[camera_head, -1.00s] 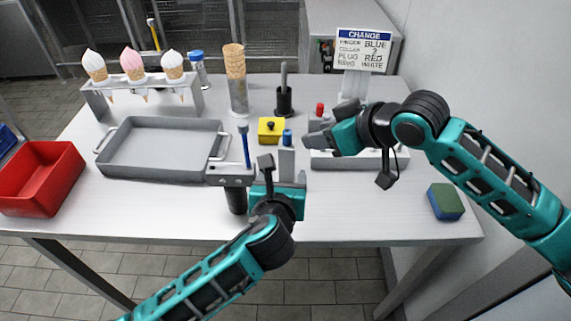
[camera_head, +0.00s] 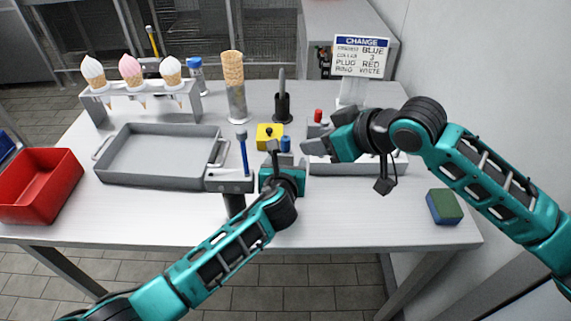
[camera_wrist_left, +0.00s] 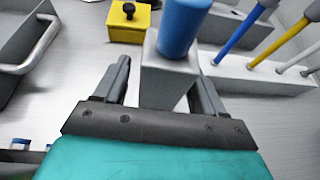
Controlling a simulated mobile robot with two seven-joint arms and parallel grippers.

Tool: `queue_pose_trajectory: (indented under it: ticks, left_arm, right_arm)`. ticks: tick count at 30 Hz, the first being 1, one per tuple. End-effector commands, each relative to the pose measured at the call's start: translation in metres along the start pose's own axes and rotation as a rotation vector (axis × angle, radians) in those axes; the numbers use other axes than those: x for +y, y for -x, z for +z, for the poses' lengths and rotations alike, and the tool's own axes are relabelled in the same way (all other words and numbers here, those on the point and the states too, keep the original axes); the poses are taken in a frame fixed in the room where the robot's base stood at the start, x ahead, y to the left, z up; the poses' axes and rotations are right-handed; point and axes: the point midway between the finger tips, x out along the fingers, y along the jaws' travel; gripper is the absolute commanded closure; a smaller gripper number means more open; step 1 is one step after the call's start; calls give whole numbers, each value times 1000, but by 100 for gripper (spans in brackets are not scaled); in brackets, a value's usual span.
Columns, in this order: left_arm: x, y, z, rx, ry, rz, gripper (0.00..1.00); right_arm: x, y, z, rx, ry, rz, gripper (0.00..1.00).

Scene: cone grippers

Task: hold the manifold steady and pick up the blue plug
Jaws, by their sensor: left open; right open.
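The blue plug (camera_wrist_left: 183,25) is a blue cylinder on a grey square block (camera_wrist_left: 168,72). In the head view its blue top (camera_head: 286,143) shows just beyond my left gripper (camera_head: 285,160), which hides most of the block. In the left wrist view my open left gripper (camera_wrist_left: 160,85) has one finger on each side of the block; I cannot tell whether they touch it. No part is labelled manifold; a long pale grey block (camera_head: 345,169) with rods, at the right, may be it. My right gripper (camera_head: 318,146) is open over that block's left end, which it partly hides.
A yellow box (camera_head: 270,131) with a black knob stands just behind the plug. A grey tray (camera_head: 150,180) and a grey-topped post with a blue lever (camera_head: 244,155) are left. A red bin (camera_head: 40,190) is far left.

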Motion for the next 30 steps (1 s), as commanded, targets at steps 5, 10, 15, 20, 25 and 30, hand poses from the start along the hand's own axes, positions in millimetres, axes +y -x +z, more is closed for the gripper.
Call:
queue_pose_trajectory:
  ticks: [5, 10, 15, 20, 25, 30]
  left_arm:
    - [0, 0, 0, 0, 0, 0, 36]
    - [0, 0, 0, 0, 1, 0, 52]
    - [0, 0, 0, 1, 0, 0, 68]
    - [0, 0, 0, 1, 0, 0, 83]
    - [0, 0, 0, 1, 0, 0, 94]
    - [0, 0, -1, 1, 0, 0, 94]
  right_arm:
    - [0, 0, 0, 0, 0, 0, 57]
    - [0, 0, 0, 0, 0, 0, 57]
    - [0, 0, 0, 0, 0, 0, 57]
    - [0, 0, 0, 0, 0, 0, 57]
    - [0, 0, 0, 0, 0, 0, 57]
    - [0, 0, 0, 0, 0, 0, 56]
